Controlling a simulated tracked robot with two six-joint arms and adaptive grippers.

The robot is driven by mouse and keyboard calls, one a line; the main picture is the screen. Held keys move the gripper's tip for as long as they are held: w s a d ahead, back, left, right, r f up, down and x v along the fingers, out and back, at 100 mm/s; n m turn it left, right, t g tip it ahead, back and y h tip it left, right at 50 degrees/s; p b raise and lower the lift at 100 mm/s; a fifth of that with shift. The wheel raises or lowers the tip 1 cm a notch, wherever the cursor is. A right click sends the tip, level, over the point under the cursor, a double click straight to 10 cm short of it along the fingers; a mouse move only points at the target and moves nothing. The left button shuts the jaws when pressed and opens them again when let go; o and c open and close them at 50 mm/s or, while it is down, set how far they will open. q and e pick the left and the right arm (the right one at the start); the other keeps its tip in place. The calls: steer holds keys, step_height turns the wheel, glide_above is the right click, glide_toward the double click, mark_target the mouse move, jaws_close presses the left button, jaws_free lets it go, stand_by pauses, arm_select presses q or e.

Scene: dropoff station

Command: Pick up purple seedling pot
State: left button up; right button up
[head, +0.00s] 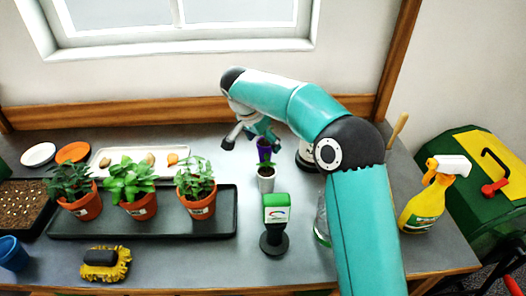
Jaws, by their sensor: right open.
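The purple seedling pot (264,148) stands near the middle of the grey table, with a small green seedling (267,163) and a white-grey pot (266,181) just in front of it in the picture. My right gripper (245,138) is open, with its fingers beside and above the purple pot. One finger is to the left of the pot and the other appears close to it; I cannot tell whether they touch it. My left gripper is not in view.
A dark tray (222,225) with several potted plants in orange pots is at left. A green-topped device (275,220) stands in front of the pots. A yellow spray bottle (425,205) is at right.

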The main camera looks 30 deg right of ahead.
steer(key=c, duration=1.3)
steer(key=shift+o, duration=0.2)
steer(key=shift+r, duration=0.2)
